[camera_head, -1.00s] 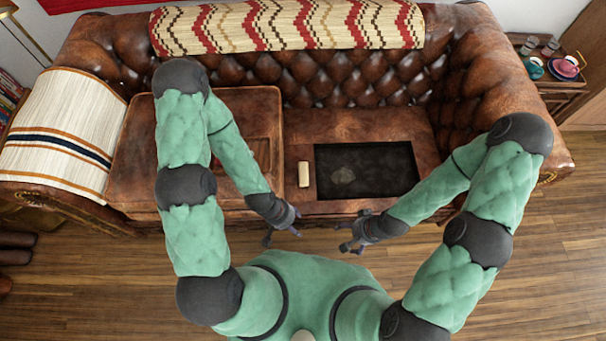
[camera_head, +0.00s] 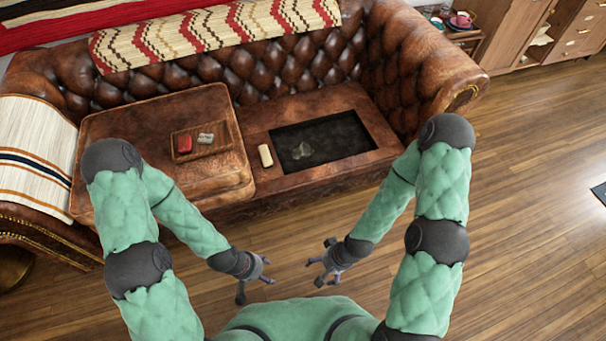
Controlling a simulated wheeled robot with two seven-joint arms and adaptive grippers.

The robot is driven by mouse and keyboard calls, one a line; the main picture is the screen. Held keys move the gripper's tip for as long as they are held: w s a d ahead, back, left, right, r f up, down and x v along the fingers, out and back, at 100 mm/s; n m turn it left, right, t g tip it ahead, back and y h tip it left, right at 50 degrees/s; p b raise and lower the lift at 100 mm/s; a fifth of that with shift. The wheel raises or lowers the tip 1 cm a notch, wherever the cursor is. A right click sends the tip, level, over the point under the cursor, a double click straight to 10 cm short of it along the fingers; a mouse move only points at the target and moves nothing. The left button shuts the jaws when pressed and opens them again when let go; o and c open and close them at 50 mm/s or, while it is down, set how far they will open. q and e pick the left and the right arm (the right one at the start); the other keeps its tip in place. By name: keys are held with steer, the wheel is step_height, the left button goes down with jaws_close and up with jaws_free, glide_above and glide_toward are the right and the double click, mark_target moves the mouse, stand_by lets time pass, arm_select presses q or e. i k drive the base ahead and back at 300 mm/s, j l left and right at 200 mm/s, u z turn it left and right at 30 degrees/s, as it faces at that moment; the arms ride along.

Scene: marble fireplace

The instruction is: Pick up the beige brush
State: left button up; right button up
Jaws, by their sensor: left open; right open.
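A small beige block-shaped thing (camera_head: 265,155), which looks like the beige brush, lies on the brown sofa seat. It is just left of a dark rectangular recess (camera_head: 330,140) and right of the raised cushion. My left gripper (camera_head: 258,283) is open and empty, over the floor in front of the sofa. My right gripper (camera_head: 322,270) is open and empty, also over the floor, to its right. Both grippers are well short of the beige thing and apart from the sofa.
A raised leather cushion (camera_head: 120,135) bears a brown tray (camera_head: 224,130) with a red thing (camera_head: 184,144) and a grey thing (camera_head: 206,138).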

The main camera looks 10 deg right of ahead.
mark_target(264, 153)
steer(key=k, duration=0.15)
steer(key=i+j+z, duration=0.2)
steer(key=z, duration=1.35)
steer(key=i+j, duration=0.1)
steer(key=j, duration=0.45)
steer(key=i+j, duration=0.1)
steer(key=j, duration=0.4)
steer(key=i+j+z, duration=0.1)
steer(key=j, duration=0.45)
